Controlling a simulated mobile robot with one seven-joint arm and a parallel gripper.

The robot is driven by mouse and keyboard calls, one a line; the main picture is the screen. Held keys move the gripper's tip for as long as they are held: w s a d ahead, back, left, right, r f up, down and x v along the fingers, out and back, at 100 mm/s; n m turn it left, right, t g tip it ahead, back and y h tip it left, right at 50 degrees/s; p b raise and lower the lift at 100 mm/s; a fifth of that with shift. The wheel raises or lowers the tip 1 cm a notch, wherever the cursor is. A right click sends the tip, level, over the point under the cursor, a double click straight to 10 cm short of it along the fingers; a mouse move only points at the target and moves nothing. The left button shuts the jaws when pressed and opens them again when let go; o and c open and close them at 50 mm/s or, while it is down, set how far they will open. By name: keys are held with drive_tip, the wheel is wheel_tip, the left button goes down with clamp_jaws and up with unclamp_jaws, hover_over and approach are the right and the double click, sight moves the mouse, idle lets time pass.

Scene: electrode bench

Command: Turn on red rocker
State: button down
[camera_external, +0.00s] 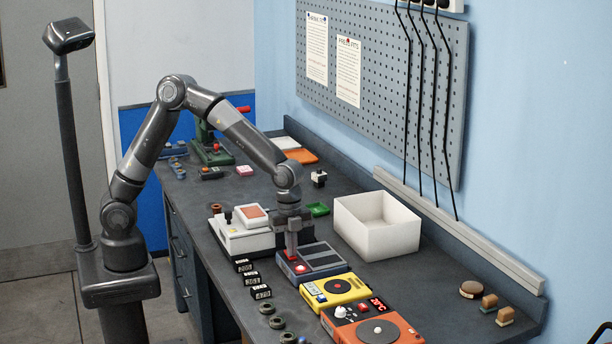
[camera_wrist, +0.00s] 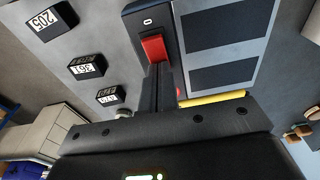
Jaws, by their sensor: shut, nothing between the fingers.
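The red rocker (camera_wrist: 154,48) shows in the wrist view on the dark left-hand strip of a grey-blue device (camera_wrist: 150,18). In the external view, my gripper (camera_external: 291,253) is low over the device's left part. A red lamp (camera_external: 301,267) sits near the device's front.
A yellow device (camera_external: 337,290) and an orange one (camera_external: 372,326) stand in front. A white bin (camera_external: 377,224) is to the right, a white device (camera_external: 241,238) behind left. Small number labels (camera_external: 252,279) line the left side.

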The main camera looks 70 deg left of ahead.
drive_tip(key=shift+a, duration=0.9)
drive_tip(key=shift+r, duration=0.2)
wheel_tip(320, 180, up, 14)
drive_tip(key=a, duration=0.2)
drive_tip(key=shift+f, duration=0.2)
drive_tip(key=shift+w+d+r, duration=0.1)
drive_tip(key=shift+d, duration=0.6)
drive_tip(key=f, duration=0.4)
drive_tip(key=d+f, duration=0.1)
drive_tip(key=f, duration=0.4)
drive_tip(key=d+f, duration=0.1)
drive_tip(key=f, duration=0.4)
